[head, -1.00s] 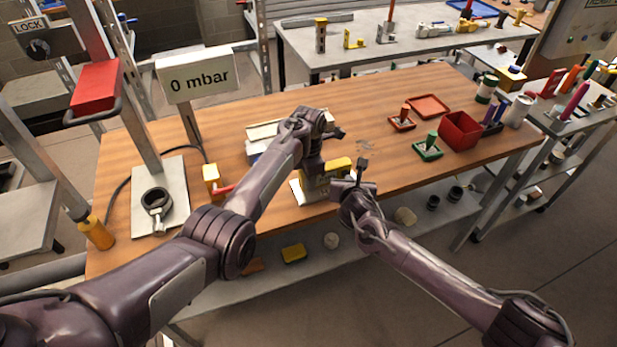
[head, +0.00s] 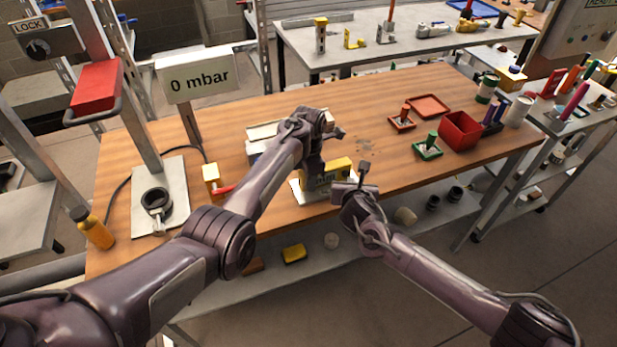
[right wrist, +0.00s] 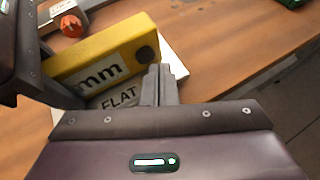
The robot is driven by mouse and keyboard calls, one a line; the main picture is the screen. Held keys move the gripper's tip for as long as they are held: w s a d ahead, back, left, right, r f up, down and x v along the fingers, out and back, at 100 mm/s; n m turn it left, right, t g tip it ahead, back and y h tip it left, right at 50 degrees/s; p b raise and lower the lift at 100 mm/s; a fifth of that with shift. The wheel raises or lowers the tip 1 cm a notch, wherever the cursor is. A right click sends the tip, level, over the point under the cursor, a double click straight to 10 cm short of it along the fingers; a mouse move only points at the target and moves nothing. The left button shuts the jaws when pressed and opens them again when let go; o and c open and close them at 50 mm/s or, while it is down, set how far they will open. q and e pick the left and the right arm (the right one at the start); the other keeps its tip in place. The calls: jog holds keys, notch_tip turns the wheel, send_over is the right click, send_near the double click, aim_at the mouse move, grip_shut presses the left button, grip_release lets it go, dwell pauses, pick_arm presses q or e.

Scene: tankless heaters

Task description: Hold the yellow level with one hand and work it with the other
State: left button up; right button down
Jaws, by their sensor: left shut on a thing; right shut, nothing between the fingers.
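The yellow level (head: 340,166) is near the front middle of the wooden bench, partly hidden by my left gripper (head: 316,166), which is shut on it. In the right wrist view the level (right wrist: 135,45) is a long yellow block with a pale "mm" label, and my left gripper (right wrist: 28,65) is at its left part. Below it is a grey face marked "FLAT" and a white plate (right wrist: 175,62). My right gripper (head: 364,168) is shut and empty, just right of the level. In the right wrist view its fingertips (right wrist: 158,78) are close to the level's right end; I cannot tell whether they touch.
A "0 mbar" sign (head: 197,77) and a stand with a red block (head: 97,85) are at the left. A small yellow block with a red lever (head: 212,178) lies nearby. Green (head: 428,150) and red trays (head: 430,106) and a red bin (head: 460,131) are at the right.

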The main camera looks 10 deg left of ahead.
jog(key=s+d, duration=0.3)
jog(key=s, duration=0.2)
jog(key=shift+d, duration=0.2)
pick_arm(q)
jog(key=o, duration=1.2)
jog(key=shift+c, duration=0.2)
